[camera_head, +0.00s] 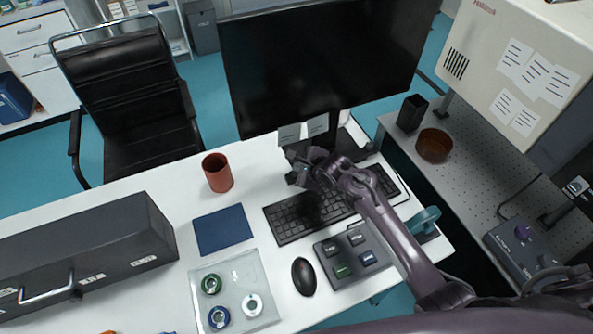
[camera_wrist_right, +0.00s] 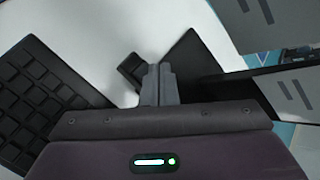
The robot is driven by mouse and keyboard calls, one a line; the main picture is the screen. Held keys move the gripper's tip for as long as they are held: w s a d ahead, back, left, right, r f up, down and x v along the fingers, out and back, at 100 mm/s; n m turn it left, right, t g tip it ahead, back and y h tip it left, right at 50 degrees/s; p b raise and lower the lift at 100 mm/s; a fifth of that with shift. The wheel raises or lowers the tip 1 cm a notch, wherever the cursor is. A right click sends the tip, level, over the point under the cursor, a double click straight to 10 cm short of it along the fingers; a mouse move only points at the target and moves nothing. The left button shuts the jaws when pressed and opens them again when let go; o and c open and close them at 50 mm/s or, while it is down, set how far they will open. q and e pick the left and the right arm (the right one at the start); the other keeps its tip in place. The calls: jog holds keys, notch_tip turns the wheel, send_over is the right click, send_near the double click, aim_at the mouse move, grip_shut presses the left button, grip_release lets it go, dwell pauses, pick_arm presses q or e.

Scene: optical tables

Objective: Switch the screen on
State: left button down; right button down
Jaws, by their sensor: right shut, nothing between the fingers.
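The screen (camera_head: 320,65) is a large black monitor at the back of the white desk, and its face is dark. Two pale notes (camera_head: 304,131) hang at its lower edge. My right gripper (camera_head: 298,177) is low over the desk, just below the screen's bottom edge and behind the keyboard. In the right wrist view its grey fingers (camera_wrist_right: 160,72) are shut together with nothing between them. A small black block (camera_wrist_right: 131,70) lies right beside the fingertips; I cannot tell whether they touch. No power button can be made out. My left gripper is not in view.
A black keyboard (camera_head: 290,218) lies under my right forearm. In front are a button pad (camera_head: 335,272), a mouse (camera_head: 304,276) and a clear tray (camera_head: 236,285) with rings. A red-brown cup (camera_head: 217,172) and a blue mat (camera_head: 222,230) are left. The desk between cup and keyboard is clear.

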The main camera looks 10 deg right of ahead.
dwell(0.7)
jog(key=shift+f, duration=0.4)
jog(key=shift+r+p, duration=0.4)
jog(key=shift+p, duration=0.55)
notch_tip(320, 180, up, 6)
jog(key=p, duration=0.7)
